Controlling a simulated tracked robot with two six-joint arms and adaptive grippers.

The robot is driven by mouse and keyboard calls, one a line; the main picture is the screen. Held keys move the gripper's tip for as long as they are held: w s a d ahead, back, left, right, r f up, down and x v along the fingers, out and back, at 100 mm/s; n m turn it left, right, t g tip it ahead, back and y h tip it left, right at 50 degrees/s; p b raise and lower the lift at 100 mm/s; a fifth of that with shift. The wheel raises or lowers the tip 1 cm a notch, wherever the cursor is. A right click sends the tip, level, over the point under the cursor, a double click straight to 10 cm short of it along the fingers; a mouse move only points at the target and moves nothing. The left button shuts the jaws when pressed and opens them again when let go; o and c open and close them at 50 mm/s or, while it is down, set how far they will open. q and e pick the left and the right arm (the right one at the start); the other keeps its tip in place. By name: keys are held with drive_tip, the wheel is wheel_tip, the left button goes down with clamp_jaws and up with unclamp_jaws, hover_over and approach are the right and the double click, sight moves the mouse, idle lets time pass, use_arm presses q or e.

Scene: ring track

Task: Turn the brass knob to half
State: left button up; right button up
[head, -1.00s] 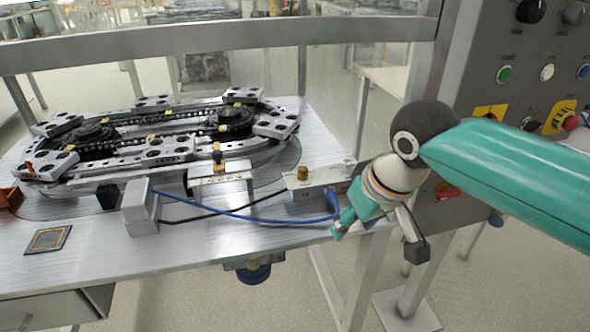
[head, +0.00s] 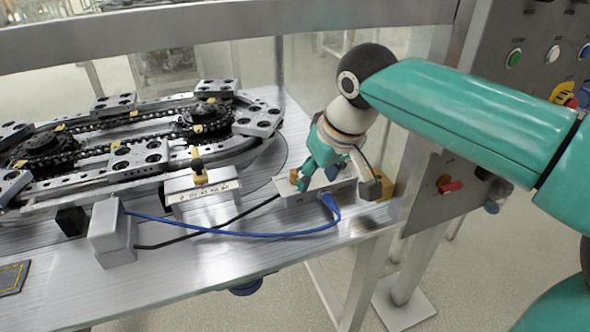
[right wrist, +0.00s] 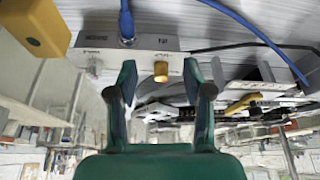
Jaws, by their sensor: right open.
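The brass knob (head: 294,175) stands on a small light-grey box (head: 312,196) near the right end of the metal table. In the head view it shows just left of the fingers of my right gripper (head: 314,179), partly hidden. In the right wrist view the knob (right wrist: 161,71) lies between the two teal fingers of the right gripper (right wrist: 160,80), which are open with a gap on each side of it. I cannot tell how deep the knob sits between the tips. My left gripper is not in view.
A blue cable (head: 240,234) runs into the box close to the gripper. A yellow block (head: 383,187) stands right of it. A ring track (head: 125,145) fills the table's left and back. A control panel (head: 520,90) stands at right.

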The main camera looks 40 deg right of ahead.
sight(296, 172)
drive_tip(key=w, duration=0.6)
drive_tip(key=shift+d, duration=0.3)
drive_tip(key=b+x, duration=0.1)
drive_tip(key=x, duration=0.4)
drive_tip(key=shift+s, duration=0.1)
clamp_jaws()
